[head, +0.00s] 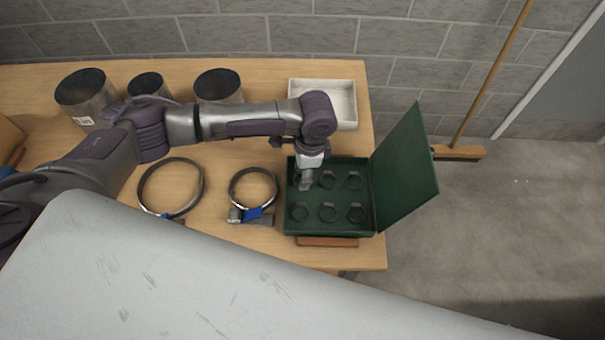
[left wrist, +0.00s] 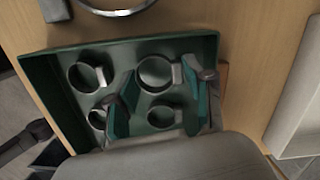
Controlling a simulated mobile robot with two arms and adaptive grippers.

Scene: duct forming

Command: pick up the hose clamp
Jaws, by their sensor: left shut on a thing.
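My left gripper (head: 306,182) reaches down into the left rear part of an open green case (head: 290,228). In the left wrist view its two fingers (left wrist: 160,85) with teal pads stand either side of a small grey hose clamp (left wrist: 141,62), a ring with a block at its side, and are shut on it. This clamp shows larger than its neighbours; whether it is clear of the case floor I cannot tell. Several like clamps sit in the case, such as one at the front right (head: 356,213). The gripper body hides part of the case. My right gripper is not in view.
The case lid (head: 405,172) stands open at the right. Two large ring clamps (head: 141,193) (head: 232,196) lie left of the case. Metal cylinders (head: 218,86) and a white tray (head: 345,100) stand behind on the wooden table (head: 263,75). A broom (head: 460,153) leans beyond.

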